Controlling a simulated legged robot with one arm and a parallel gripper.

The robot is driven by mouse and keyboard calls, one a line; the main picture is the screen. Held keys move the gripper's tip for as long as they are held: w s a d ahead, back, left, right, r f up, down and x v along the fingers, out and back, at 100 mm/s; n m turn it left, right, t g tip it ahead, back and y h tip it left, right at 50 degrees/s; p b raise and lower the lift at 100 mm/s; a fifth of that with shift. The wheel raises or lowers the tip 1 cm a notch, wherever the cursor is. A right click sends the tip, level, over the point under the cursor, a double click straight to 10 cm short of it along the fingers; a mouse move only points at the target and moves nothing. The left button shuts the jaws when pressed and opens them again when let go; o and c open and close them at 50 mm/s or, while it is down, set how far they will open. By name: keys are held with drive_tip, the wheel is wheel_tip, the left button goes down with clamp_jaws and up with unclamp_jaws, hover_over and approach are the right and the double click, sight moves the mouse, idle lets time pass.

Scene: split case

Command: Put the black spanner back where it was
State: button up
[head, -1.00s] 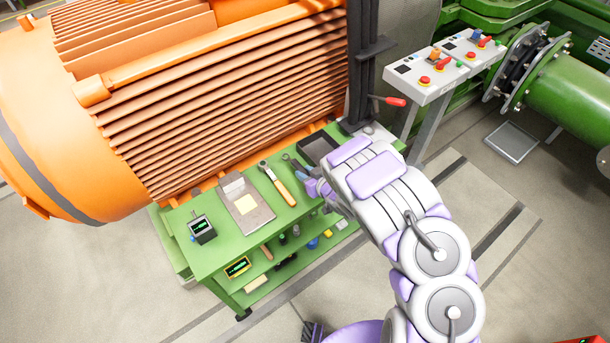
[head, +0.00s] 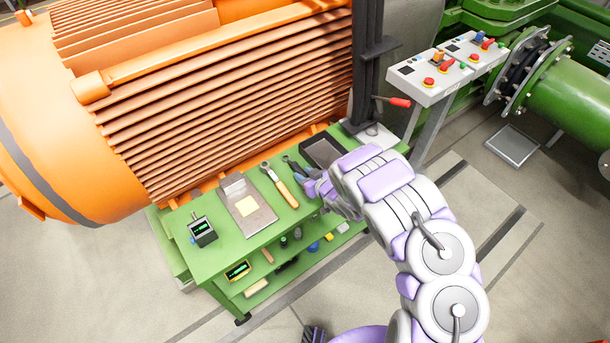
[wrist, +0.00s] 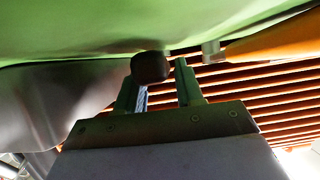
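My gripper (head: 312,184) is low over the right part of the green bench top, close to a dark tool (head: 289,163) that I take for the black spanner. In the wrist view the two fingers of my gripper (wrist: 158,88) stand apart. A dark rounded end (wrist: 151,67), with a pale bluish shaft (wrist: 142,98) behind it, shows between and beyond them. It seems to be the spanner. I cannot tell whether the fingers touch it. Most of the tool is hidden.
An orange-handled tool (head: 280,186) lies left of my gripper; it also shows in the wrist view (wrist: 265,38). A dark open tray (head: 322,149) is behind my gripper to the right. The orange motor (head: 230,90) bounds the back.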

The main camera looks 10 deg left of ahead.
drive_tip(key=shift+o, duration=1.4)
drive_tip(key=shift+d, duration=0.1)
drive_tip(key=shift+d+r, duration=0.1)
drive_tip(key=shift+d, duration=0.2)
drive_tip(key=p+v, duration=0.2)
drive_tip(key=v, duration=0.9)
drive_tip(key=shift+s+d+r, duration=0.1)
drive_tip(key=shift+s+r, duration=0.05)
drive_tip(key=shift+s, duration=0.25)
